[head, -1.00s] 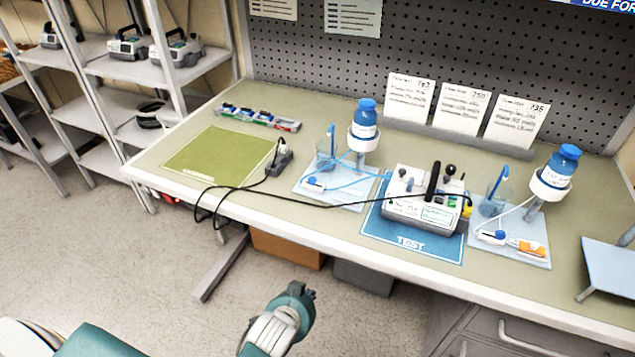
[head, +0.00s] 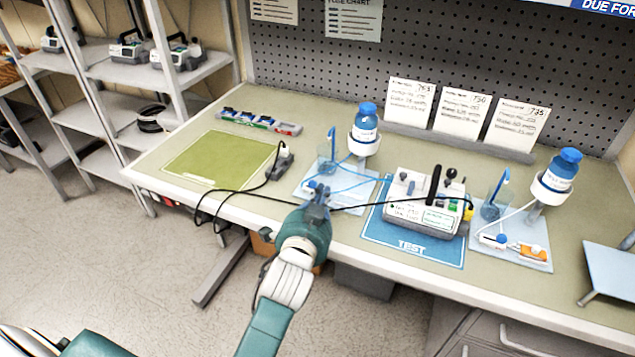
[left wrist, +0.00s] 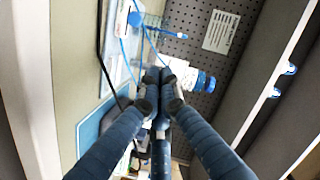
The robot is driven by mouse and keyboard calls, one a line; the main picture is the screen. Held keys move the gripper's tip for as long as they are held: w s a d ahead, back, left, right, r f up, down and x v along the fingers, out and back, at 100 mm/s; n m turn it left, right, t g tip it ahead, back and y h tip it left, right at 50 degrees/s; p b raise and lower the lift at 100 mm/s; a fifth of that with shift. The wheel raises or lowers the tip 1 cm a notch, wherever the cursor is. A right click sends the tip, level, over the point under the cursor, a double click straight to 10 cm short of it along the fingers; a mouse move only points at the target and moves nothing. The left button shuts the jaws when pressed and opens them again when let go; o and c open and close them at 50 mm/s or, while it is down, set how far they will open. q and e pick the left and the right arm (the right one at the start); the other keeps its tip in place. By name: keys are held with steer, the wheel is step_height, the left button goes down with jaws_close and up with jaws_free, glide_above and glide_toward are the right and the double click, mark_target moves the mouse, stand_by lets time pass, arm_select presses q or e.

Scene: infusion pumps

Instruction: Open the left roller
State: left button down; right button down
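The left roller (head: 310,185), a small white clamp with a blue wheel, lies on the left pale blue pad (head: 352,205). My left gripper (head: 317,196) reaches in over the desk's front edge and partly covers it in the head view. In the left wrist view the gripper's dark fingers (left wrist: 159,76) come together at the tips, with nothing visible held between them. A small blue round part (left wrist: 135,18), probably the roller's wheel, shows apart from the fingertips. Whether the gripper touches anything is unclear. My right gripper is not in view.
A left bottle on a stand (head: 365,130) and a beaker (head: 327,160) stand behind the roller. The pump (head: 425,203) sits on the TEST mat (head: 400,240) to the right. A black cord (head: 235,191) crosses near my left gripper. The green mat (head: 215,158) is bare.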

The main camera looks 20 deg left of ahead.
mark_target(309, 183)
arm_select(q)
steer(key=p+x, duration=0.1)
steer(key=x, duration=0.6)
steer(key=shift+w+a, duration=0.1)
steer(key=shift+w, duration=0.3)
steer(key=shift+w+a+f+p, duration=0.1)
steer(key=shift+a+f+p, duration=0.25)
steer(key=shift+a+f, duration=1)
steer(key=shift+f, duration=0.05)
steer(key=shift+a+f, duration=0.1)
steer(key=shift+f, duration=0.1)
steer(key=shift+a+f+p, duration=0.2)
steer(key=shift+a+p, duration=0.15)
steer(key=shift+a, duration=0.85)
